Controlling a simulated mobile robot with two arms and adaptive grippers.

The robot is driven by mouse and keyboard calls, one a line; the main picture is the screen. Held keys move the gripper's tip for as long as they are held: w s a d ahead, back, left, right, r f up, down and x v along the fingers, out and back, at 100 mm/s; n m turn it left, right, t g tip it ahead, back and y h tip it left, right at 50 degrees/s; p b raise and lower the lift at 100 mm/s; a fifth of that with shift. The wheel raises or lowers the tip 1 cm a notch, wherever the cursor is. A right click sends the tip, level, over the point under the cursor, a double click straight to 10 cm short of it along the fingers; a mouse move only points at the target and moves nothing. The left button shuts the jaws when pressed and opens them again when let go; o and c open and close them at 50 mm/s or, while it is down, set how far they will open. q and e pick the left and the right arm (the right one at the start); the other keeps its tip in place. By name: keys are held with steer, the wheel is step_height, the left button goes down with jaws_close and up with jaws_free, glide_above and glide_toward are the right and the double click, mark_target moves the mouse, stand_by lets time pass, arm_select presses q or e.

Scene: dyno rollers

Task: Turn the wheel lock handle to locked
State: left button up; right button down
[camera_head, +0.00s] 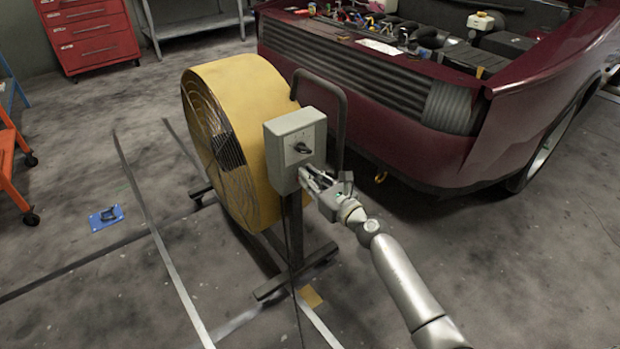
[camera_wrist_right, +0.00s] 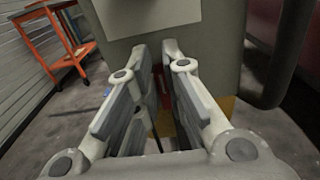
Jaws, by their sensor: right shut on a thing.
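A grey control box (camera_head: 288,158) with a black rotary handle (camera_head: 302,148) on its front plate stands on a post beside a yellow drum fan (camera_head: 238,105). The handle's small lever points right and a little down. My right gripper (camera_head: 310,182) is at the lower right of the box, below the handle. In the right wrist view my gripper's fingers (camera_wrist_right: 160,60) are close together against the lower part of the grey box (camera_wrist_right: 215,35). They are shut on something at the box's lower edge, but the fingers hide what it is. My left gripper is not in view.
A dark red car (camera_head: 420,165) with an open engine bay stands behind on the right. A black tube handle (camera_head: 340,90) rises behind the box. A red drawer cabinet (camera_head: 92,35) and an orange cart (camera_head: 10,160) are on the left. The floor at front left is mostly clear.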

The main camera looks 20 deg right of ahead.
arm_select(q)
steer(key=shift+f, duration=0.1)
arm_select(e)
steer(key=shift+m, duration=0.3)
arm_select(q)
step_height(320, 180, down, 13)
steer(key=p, duration=0.3)
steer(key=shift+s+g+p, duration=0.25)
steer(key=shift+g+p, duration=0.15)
arm_select(e)
steer(key=f+m, duration=0.1)
steer(key=m, duration=0.4)
steer(key=d+m, duration=0.1)
steer(key=m, duration=0.5)
steer(key=d+f+m, duration=0.1)
steer(key=m, duration=0.5)
steer(key=shift+w+d+f, duration=0.15)
steer(key=shift+w+f, duration=0.15)
steer(key=shift+w, duration=0.1)
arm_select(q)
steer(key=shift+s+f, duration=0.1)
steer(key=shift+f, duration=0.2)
arm_select(e)
steer(key=shift+m, duration=0.3)
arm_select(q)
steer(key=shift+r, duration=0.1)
